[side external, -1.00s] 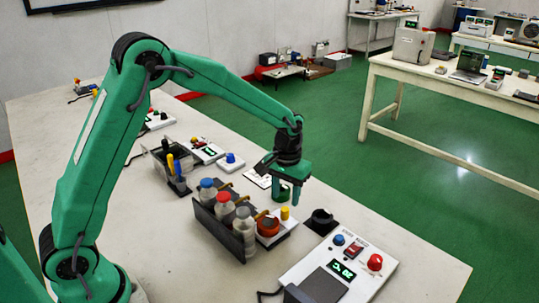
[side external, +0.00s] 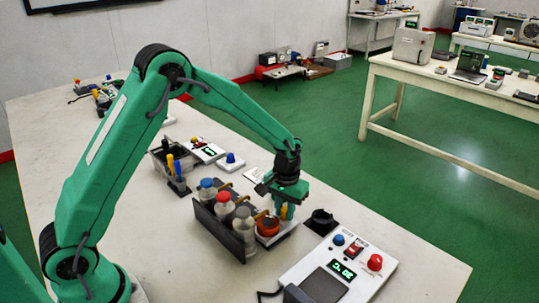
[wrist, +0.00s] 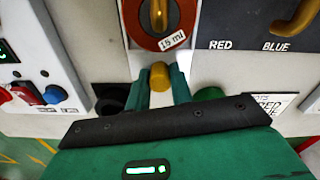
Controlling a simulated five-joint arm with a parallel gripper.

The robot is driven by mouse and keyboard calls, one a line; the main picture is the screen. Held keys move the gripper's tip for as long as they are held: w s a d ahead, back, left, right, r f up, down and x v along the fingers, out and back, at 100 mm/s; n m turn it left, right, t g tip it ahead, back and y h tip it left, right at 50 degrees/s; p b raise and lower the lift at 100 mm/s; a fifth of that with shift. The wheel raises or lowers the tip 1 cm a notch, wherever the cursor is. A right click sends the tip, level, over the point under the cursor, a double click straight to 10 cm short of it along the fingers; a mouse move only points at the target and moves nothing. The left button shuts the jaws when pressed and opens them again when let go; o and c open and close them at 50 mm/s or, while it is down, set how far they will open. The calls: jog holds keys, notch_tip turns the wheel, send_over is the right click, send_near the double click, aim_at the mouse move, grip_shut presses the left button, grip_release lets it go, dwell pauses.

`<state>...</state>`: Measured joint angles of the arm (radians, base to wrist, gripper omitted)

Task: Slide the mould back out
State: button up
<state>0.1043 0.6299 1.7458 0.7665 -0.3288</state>
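The round orange-red mould (side external: 267,227) sits under the yellow spouts at the front of the dark bottle rack (side external: 228,236). In the wrist view the mould (wrist: 183,20) carries a "15 ml" label, and a spout partly covers it. An upright yellow knob (side external: 284,213) stands beside the mould on its near side. My gripper (side external: 287,207) is lowered over this knob. In the wrist view my green fingers (wrist: 160,84) stand on either side of the knob (wrist: 160,76). I cannot tell whether they press on it.
Bottles with blue and red caps stand in the rack. A black cup-like holder (side external: 321,222) and a white control panel (side external: 338,268) with a red button lie to the right. A green disc (wrist: 208,94) and a printed card (wrist: 270,106) lie close to my gripper.

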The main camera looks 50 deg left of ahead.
grip_shut()
jog(key=shift+a, duration=0.15)
jog(key=a, duration=2.5)
jog(key=shift+a+r, duration=0.1)
jog(key=shift+a, duration=0.1)
jog(key=shift+o, duration=2.3)
grip_release()
jog(key=shift+o, duration=0.4)
jog(key=shift+d, duration=0.1)
